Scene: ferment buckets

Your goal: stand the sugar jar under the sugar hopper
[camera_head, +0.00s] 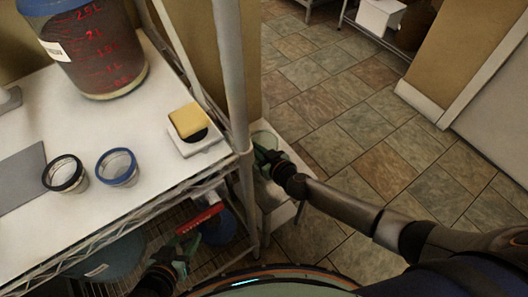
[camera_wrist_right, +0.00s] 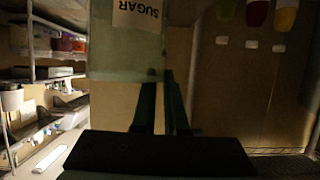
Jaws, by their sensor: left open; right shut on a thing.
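The sugar jar (camera_wrist_right: 108,55) fills the upper left of the right wrist view. It is a pale green box-like jar with a white SUGAR label. My right gripper (camera_wrist_right: 160,92) is shut on it, with dark green fingers. In the head view my right gripper (camera_head: 268,160) is beyond the rack post, over a low pale unit, and the jar there is hard to make out. My left gripper (camera_head: 182,250) is open near the rack's front edge, close to a red-handled thing. Coloured containers hang at the upper right of the wrist view; I cannot tell whether one is the sugar hopper.
A white rack top (camera_head: 130,190) bears a large marked bucket (camera_head: 100,60), two small rimmed cups and a yellow sponge (camera_head: 188,120). The rack post (camera_head: 237,90) stands just left of my right gripper. The tiled floor (camera_head: 350,100) is clear on the right.

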